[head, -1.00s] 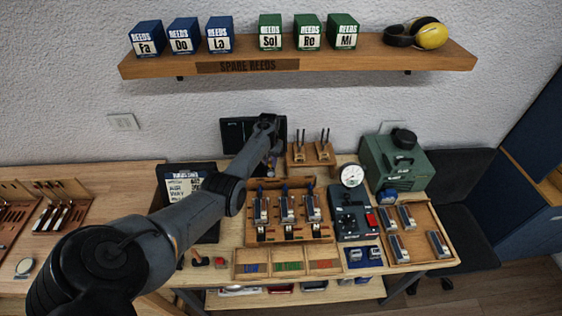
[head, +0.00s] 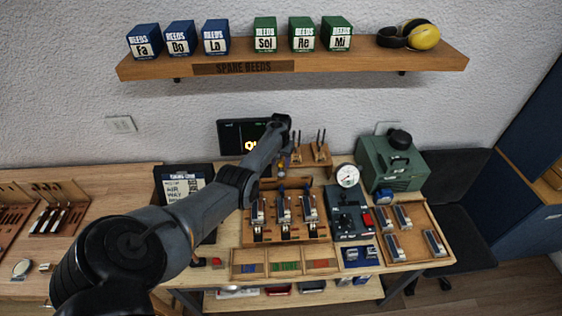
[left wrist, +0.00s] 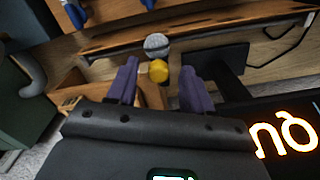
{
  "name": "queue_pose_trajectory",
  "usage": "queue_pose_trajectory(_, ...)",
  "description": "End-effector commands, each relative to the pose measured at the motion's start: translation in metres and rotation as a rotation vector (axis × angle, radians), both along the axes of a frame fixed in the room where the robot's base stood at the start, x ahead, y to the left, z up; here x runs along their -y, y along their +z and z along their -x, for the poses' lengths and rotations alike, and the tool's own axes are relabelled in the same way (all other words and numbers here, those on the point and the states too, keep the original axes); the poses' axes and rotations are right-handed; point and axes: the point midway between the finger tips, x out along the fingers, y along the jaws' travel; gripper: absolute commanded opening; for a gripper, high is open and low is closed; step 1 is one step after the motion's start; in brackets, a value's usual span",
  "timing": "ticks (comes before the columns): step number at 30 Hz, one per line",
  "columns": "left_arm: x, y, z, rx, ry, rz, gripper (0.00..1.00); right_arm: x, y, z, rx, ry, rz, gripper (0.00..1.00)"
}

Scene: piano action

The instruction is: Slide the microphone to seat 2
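The microphone (left wrist: 157,45) has a round grey head, with a yellow knob (left wrist: 158,71) just below it in the left wrist view. My left gripper (left wrist: 159,88) has its two purple fingers apart, one on each side of the yellow knob, with a visible gap on both sides. In the head view my left gripper (head: 283,152) is behind the wooden reed rack (head: 318,237), near its middle. The rack holds three metal reed units in a row, and my arm partly hides its back. The microphone cannot be made out clearly in the head view. My right gripper is not in view.
A dark screen (head: 232,138) with orange lettering stands behind the left gripper. A wooden tool stand (head: 322,157), a dial gauge (head: 347,175) and a green machine (head: 385,165) are to the right. A tray of reed units (head: 418,243) lies at right.

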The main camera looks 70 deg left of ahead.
Motion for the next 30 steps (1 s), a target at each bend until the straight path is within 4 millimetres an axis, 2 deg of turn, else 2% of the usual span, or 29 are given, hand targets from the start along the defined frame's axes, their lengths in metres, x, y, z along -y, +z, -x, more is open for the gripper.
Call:
queue_pose_trajectory(11,0.0,0.007,0.0,0.0,-0.001,0.0,0.5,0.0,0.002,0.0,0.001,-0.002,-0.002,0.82)
queue_pose_trajectory(17,0.0,0.033,-0.001,0.002,-0.001,-0.002,0.5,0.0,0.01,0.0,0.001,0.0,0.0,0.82)
queue_pose_trajectory(24,-0.001,0.073,0.0,0.002,0.0,-0.002,0.5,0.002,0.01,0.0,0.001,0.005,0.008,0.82)
queue_pose_trajectory(30,-0.001,0.098,0.0,0.001,0.0,-0.002,0.5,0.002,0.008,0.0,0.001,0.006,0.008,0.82)
